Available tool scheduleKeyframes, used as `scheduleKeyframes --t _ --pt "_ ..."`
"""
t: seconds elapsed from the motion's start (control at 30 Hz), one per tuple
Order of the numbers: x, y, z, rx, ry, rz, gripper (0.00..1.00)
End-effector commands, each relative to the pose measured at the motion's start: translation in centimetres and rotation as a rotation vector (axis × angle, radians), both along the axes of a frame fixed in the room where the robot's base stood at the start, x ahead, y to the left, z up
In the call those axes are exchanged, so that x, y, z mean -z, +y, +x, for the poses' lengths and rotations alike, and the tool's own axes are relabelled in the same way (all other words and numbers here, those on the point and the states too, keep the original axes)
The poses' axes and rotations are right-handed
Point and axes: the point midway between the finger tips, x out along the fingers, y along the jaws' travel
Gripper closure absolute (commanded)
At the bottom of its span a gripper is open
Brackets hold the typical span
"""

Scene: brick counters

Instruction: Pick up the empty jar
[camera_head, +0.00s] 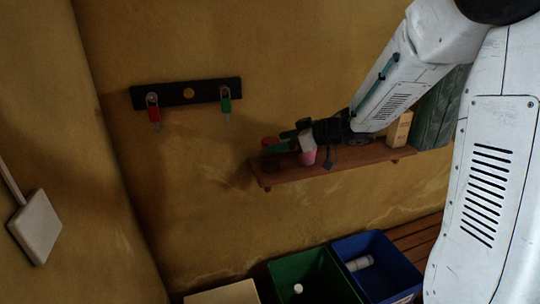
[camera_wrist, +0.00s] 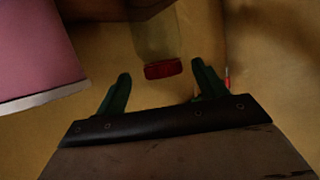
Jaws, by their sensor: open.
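The jar (camera_wrist: 158,38) has a clear, empty-looking body and a red lid (camera_wrist: 165,69). It stands at the left end of the wall shelf in the head view, where its red lid (camera_head: 269,141) shows and its body is dark. In the wrist view it appears upside down, with the lid between the two green fingers. My gripper (camera_wrist: 161,72) is open, with a gap on each side of the lid. In the head view my gripper (camera_head: 288,139) is at the jar, partly covering it; I cannot tell whether they touch.
A pink and white container (camera_head: 308,157) stands close to the jar's right; it also looms in the wrist view (camera_wrist: 38,48). A small box (camera_head: 399,130) stands farther right on the wooden shelf (camera_head: 335,169). Green (camera_head: 278,270) and blue (camera_head: 381,247) bins stand below. A hook rack (camera_head: 188,93) hangs left.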

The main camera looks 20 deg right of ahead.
Motion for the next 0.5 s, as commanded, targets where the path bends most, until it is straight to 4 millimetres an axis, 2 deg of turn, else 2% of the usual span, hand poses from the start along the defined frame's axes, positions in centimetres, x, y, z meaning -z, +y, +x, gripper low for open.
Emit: scheduleKeyframes --t 0.1,0.2,0.5 --pt "0.8 1.7 1.0 -0.004 0.000 0.000 0.29" --pt "1.2 2.4 1.9 -0.002 0.000 0.000 0.29" --pt "1.5 2.8 2.3 0.000 -0.002 -0.002 0.29"
